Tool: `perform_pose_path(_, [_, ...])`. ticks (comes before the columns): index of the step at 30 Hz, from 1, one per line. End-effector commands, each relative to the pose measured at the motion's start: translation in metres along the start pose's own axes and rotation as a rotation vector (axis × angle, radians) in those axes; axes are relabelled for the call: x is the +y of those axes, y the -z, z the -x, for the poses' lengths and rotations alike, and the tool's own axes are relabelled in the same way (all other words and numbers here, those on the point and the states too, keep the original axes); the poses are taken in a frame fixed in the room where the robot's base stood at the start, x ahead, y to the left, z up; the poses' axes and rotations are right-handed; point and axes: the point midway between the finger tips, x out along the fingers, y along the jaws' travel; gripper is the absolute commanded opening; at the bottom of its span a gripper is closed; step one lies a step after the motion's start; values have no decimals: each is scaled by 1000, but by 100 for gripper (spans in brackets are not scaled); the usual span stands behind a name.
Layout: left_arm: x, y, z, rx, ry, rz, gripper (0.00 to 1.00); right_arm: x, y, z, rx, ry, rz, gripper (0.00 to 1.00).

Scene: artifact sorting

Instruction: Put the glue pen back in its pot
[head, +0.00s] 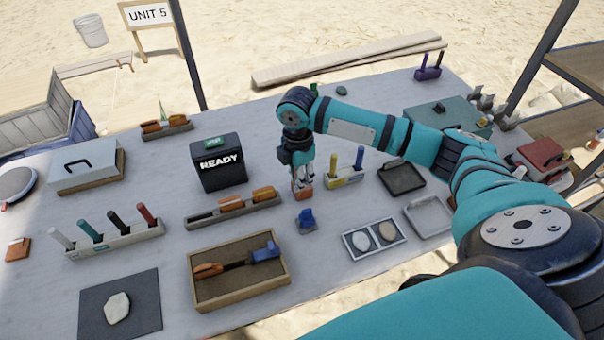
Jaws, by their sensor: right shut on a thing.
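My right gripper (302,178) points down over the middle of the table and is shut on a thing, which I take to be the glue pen. The fingers hide nearly all of it. A small orange block-like thing (304,195), which may be the pot, shows right at the fingertips. I cannot tell whether the pen is inside it or only above it. My left gripper is not in view.
A small blue thing (307,219) lies just in front. A tool rack (232,209), a wooden tray (240,294) and a READY display (218,163) are to the left.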

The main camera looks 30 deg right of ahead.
Motion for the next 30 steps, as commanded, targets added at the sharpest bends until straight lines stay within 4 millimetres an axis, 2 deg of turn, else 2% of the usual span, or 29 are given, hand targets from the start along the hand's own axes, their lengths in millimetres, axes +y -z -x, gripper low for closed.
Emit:
perform_pose_path(3, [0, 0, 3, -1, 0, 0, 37, 17, -17, -1, 1, 0, -3, 0])
perform_pose_path(8, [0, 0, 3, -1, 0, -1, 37, 27, -29, -4, 2, 1, 0, 0])
perform_pose_path(14, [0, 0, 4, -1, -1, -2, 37, 27, -30, -10, 1, 2, 1, 0])
perform_pose_path(21, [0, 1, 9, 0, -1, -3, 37, 27, -29, -39, 1, 2, 2, 0])
perform_pose_path(30, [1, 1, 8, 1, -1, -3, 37, 27, -29, -41, 1, 1, 1, 0])
